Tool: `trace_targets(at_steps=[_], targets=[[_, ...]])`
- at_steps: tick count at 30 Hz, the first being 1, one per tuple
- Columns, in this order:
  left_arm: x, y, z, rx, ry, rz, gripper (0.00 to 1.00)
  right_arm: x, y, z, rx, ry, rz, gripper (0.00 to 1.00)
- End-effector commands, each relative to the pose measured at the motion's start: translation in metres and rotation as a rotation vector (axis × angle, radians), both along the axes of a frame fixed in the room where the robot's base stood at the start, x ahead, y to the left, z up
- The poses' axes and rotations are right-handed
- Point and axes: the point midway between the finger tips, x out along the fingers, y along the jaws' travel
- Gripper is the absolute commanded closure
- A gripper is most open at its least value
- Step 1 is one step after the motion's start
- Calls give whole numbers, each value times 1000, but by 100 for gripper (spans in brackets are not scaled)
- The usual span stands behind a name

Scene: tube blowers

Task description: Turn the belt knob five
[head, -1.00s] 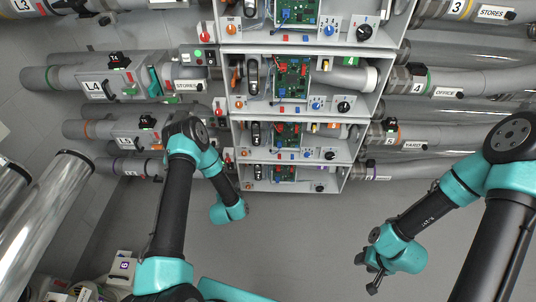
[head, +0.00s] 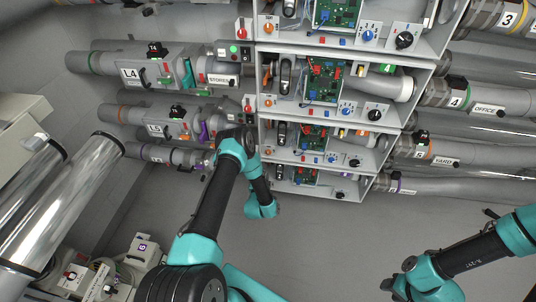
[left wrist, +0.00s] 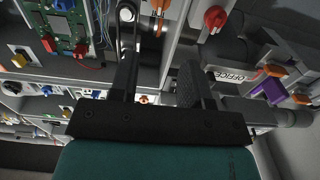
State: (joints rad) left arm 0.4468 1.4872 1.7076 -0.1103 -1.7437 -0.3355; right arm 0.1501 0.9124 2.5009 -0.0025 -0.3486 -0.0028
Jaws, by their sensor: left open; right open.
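In the head view, the fifth bay (head: 312,140) beside the pipe marked 5 has a blue knob (head: 332,159) and a black knob (head: 354,162) on its front panel. I cannot read which is the belt knob. My right gripper (head: 396,288) is open and empty at the lower right, well away from the bays.
The fourth bay (head: 345,92) above has similar knobs. Labelled pipes flank the bays, including L4 (head: 130,73) and 4 (head: 456,102). A red knob (left wrist: 215,17) is near the left gripper. Floor (head: 330,250) between the arms is clear.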

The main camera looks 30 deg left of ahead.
Motion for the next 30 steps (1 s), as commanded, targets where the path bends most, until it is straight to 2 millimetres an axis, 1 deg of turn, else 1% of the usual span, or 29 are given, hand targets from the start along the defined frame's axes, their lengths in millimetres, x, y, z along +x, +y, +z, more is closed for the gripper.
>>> trace_targets(at_steps=[1, 18, 24, 30], targets=[[8, 3, 1, 1, -4, 1, 57, 0, 0, 0, 0, 0, 0, 57], [96, 36, 1, 1, -3, 0, 57, 0, 0, 0, 0, 0, 0, 57], [123, 46, 1, 1, -2, 0, 57, 0, 0, 0, 0, 0, 0, 57], [140, 52, 0, 0, 0, 0, 57, 0, 0, 0, 0, 0, 0, 57]])
